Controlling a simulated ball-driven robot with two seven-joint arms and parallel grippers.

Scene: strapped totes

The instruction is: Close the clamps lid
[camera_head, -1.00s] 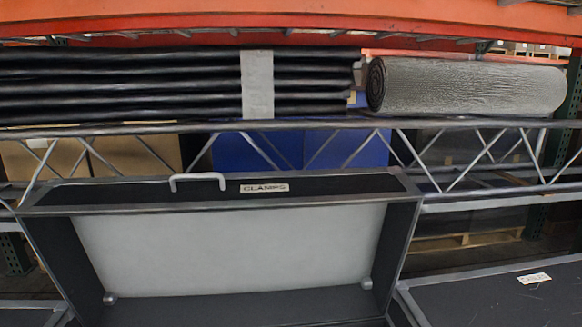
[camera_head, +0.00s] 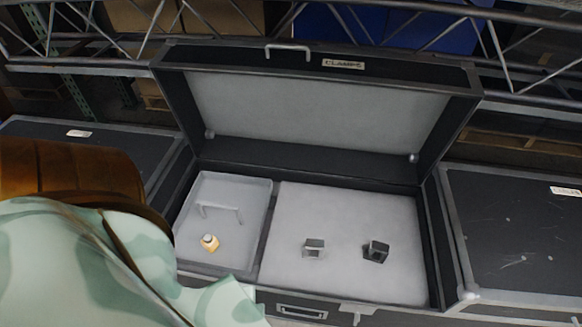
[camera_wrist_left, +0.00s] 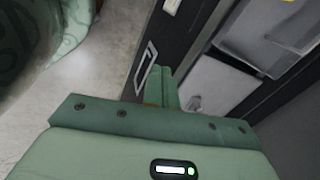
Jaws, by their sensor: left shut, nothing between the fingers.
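The black clamps case stands open, with its lid (camera_head: 325,112) raised and leaning back. The lid has a pale lining, a CLAMPS label (camera_head: 343,63) and a white handle (camera_head: 288,50) on its upper edge. The case's lower half (camera_head: 433,240) is open towards me, with a handle (camera_head: 301,312) on its front wall. In the left wrist view, my left gripper (camera_wrist_left: 165,88) is shut and empty, close to the front handle (camera_wrist_left: 146,68); contact cannot be told. In the head view my left arm fills the lower left and its fingertips are hidden. My right gripper is not in view.
Closed black cases stand left (camera_head: 110,140) and right (camera_head: 515,230). A metal truss (camera_head: 400,20) runs behind.

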